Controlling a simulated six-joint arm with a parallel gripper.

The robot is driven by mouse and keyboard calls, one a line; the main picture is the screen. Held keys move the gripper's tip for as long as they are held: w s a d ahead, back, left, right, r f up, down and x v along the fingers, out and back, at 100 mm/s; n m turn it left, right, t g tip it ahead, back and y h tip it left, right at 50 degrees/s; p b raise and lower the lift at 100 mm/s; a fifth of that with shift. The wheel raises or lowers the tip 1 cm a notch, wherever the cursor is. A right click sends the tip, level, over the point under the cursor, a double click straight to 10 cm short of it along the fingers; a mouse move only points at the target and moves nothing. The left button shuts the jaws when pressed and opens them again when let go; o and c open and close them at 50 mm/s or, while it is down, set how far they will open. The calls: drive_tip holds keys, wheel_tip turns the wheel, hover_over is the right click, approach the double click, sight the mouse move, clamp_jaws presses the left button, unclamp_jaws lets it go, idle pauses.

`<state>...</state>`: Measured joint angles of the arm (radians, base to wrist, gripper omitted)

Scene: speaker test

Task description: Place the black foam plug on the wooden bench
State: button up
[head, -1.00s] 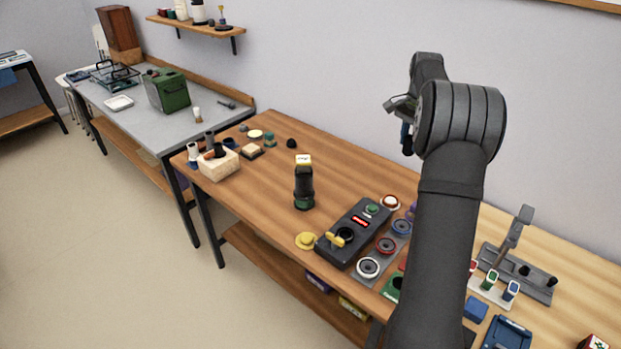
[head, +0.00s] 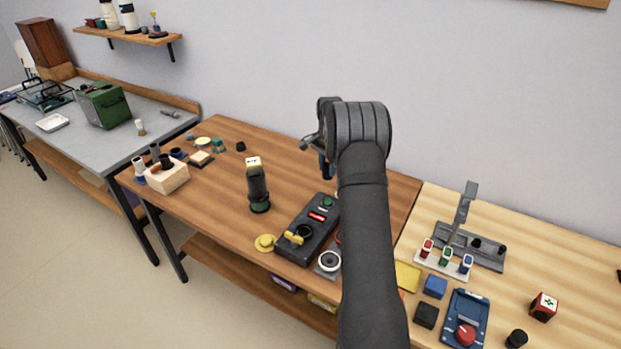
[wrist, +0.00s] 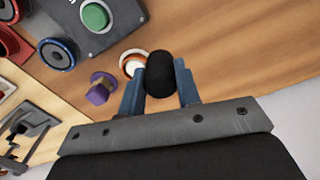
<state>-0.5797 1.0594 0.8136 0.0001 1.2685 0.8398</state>
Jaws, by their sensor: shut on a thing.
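The black foam plug (wrist: 160,76) is a dark rounded piece between the blue fingers of my gripper (wrist: 160,90) in the wrist view. The fingers are shut on it, one on each side. In the head view my gripper (head: 327,163) is over the back part of the brown wooden bench (head: 205,215), mostly hidden behind my own arm. The plug cannot be made out there. In the wrist view the bench (wrist: 225,50) lies beyond the plug, with bare wood to its right. The plug appears held above the surface.
A dark control box (head: 310,228) and a black cylinder with a yellow top (head: 258,187) stand on the bench. A purple knob (wrist: 100,88) and a white ring (wrist: 132,62) lie near the plug in the wrist view. A lighter bench (head: 560,260) adjoins at right.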

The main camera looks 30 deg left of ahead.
drive_tip(key=a, duration=0.1)
drive_tip(key=a+f, duration=0.2)
drive_tip(key=a, duration=0.1)
drive_tip(key=shift+s+f, duration=0.1)
drive_tip(key=shift+f, duration=2.05)
drive_tip(key=shift+f, duration=0.2)
drive_tip(key=o, duration=0.9)
wheel_tip(320, 180, up, 12)
drive_tip(key=shift+r, duration=0.2)
drive_tip(key=shift+f, duration=0.15)
